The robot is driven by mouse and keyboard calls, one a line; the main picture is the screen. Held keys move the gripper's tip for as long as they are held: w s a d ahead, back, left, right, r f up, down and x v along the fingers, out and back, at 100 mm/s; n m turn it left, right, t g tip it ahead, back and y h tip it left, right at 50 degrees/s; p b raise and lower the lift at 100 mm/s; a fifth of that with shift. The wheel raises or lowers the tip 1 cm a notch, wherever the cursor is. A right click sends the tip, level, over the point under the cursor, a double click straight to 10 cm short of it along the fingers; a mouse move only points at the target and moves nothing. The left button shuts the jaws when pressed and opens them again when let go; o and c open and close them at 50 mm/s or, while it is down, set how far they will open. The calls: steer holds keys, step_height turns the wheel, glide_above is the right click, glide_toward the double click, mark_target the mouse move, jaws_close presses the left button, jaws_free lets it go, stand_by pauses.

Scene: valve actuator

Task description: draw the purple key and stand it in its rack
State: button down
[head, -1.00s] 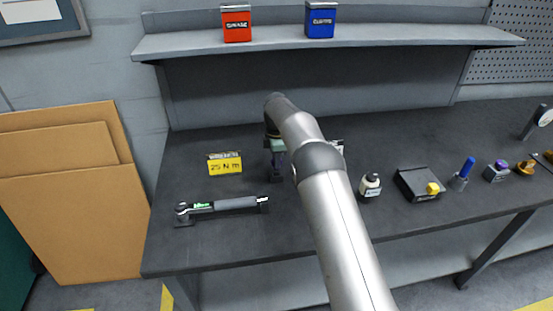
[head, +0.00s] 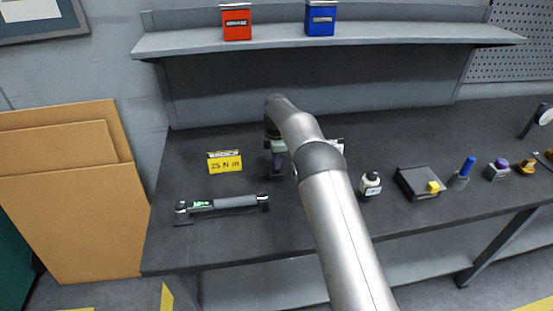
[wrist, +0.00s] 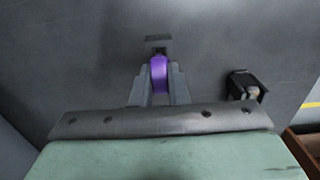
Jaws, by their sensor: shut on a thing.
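In the wrist view my gripper (wrist: 160,88) is shut on the purple key (wrist: 159,72), with one finger on each side of it. A small dark rectangular piece (wrist: 158,42) with a lighter patch shows on the table just beyond the key. I cannot tell if it is the rack, or if the key touches it. In the head view my gripper (head: 278,170) points down at the middle of the bench, left of my arm. The key is hardly visible there, and its lower end is hidden.
The bench (head: 225,260) holds a torque wrench (head: 222,204) and a yellow sign (head: 225,162) on the left. A shelf (head: 400,38) runs behind.

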steer(key=shift+f+b, duration=0.55)
steer(key=shift+f, duration=0.7)
steer(key=c, duration=1.3)
jaws_free()
steer(key=shift+c, duration=0.2)
steer(key=shift+r, duration=0.1)
step_height(320, 180, up, 17)
steer(key=p, duration=0.1)
steer(key=shift+r+p, duration=0.15)
steer(key=shift+p, duration=0.15)
